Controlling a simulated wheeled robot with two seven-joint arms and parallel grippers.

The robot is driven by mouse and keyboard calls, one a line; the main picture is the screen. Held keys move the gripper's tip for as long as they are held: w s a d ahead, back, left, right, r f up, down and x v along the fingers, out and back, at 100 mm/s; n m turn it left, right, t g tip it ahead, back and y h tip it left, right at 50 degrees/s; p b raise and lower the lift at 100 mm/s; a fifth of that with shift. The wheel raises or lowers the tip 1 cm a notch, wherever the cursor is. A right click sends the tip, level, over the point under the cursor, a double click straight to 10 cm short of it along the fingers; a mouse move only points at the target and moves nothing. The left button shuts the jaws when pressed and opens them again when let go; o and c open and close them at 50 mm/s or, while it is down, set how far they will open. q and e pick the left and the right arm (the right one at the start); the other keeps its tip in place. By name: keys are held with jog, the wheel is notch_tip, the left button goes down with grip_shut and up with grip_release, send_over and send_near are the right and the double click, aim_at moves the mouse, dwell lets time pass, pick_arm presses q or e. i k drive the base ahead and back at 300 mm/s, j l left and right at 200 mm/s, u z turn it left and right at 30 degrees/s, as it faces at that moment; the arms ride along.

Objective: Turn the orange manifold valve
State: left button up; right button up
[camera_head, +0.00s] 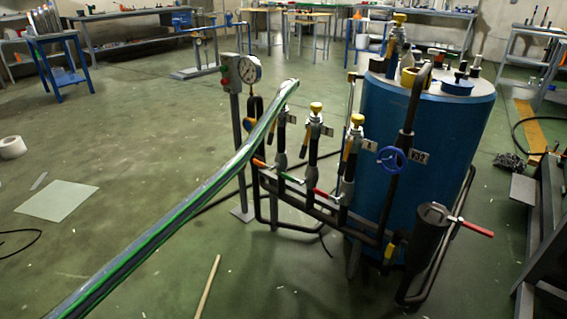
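The manifold (315,208) is a dark pipe rack standing in front of a blue tank. Several upright fittings with yellow tops rise from it. The orange valve handle (259,163) is the leftmost of its small levers, low at the left end of the rack. A green-tipped lever (291,178) and a red lever (321,192) follow to the right. A long grey and green bar, apparently my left arm, crosses from the lower left and ends above the left fittings, partly covering them. I make out no fingers on it. My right gripper is not in view.
The blue tank (378,175) stands behind the manifold, with a blue handwheel (390,159) in front. A gauge (248,69) on a post stands at the left. A dark cylinder (430,232) with a red lever (477,229) is at the right. Floor to the left is mostly clear.

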aim_at(258, 162)
jog(key=i+j+z, duration=0.15)
jog(key=j+z, duration=0.35)
jog(key=i+j+z, duration=0.1)
jog(key=j+z, duration=0.2)
jog(key=z, duration=0.2)
jog(key=i+j, duration=0.1)
jog(key=j, duration=0.3)
jog(key=i+j+z, duration=0.1)
jog(key=j, duration=0.3)
jog(key=i+j, duration=0.1)
jog(key=j, duration=0.35)
jog(key=i+j, duration=0.1)
jog(key=j, duration=0.3)
jog(key=i, duration=0.15)
jog(key=j+z, duration=0.05)
